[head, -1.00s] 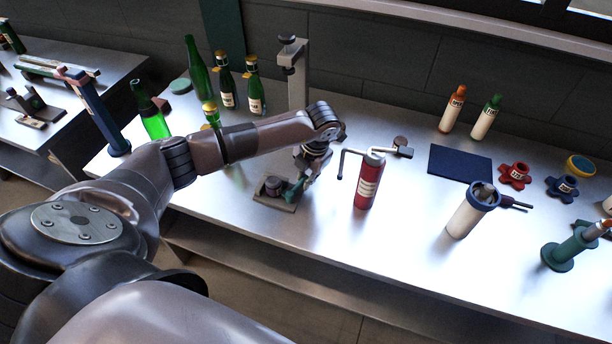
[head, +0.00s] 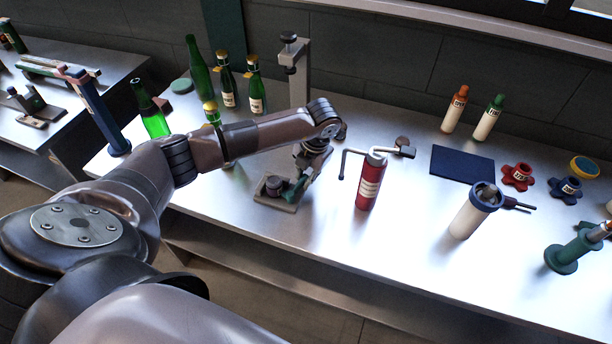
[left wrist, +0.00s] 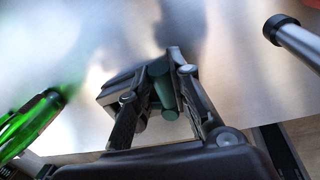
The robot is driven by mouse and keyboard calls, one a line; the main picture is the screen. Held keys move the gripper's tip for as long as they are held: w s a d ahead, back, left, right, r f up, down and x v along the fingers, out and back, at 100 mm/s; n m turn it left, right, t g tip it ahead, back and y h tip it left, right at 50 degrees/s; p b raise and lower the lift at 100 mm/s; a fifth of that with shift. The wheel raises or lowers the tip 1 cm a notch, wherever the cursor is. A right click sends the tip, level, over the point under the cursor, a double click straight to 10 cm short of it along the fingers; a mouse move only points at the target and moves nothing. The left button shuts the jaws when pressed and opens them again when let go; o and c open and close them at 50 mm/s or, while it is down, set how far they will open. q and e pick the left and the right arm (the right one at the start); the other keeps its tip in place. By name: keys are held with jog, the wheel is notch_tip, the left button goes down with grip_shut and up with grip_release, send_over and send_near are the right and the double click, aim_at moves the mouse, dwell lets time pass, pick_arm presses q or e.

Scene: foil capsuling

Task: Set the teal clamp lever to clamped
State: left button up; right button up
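The teal clamp lever (left wrist: 163,89) is between the two fingers of my left gripper (left wrist: 163,68) in the left wrist view, with the fingers close against its sides. In the head view my left gripper (head: 303,180) is down at the small clamp fixture (head: 273,187) on the bench. The fixture is a flat grey base with a dark round piece on it. The gripper hides much of the lever there, so its exact angle is hard to tell. My right gripper is not in view.
A red cylinder (head: 369,183) with a bent grey handle stands just right of the gripper. Green bottles (head: 226,82) and a grey post stand behind. A blue mat (head: 462,163) and a blue-topped white canister (head: 467,216) are farther right. The bench's front edge is close.

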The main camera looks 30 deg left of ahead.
pick_arm(q)
jog(key=o, duration=0.3)
jog(key=r, duration=0.4)
jog(key=d+r, duration=0.1)
jog(key=r, duration=0.3)
jog(key=d+r, duration=0.1)
jog(key=r, duration=0.2)
jog(key=shift+d+r, duration=0.15)
jog(key=shift+r, duration=0.25)
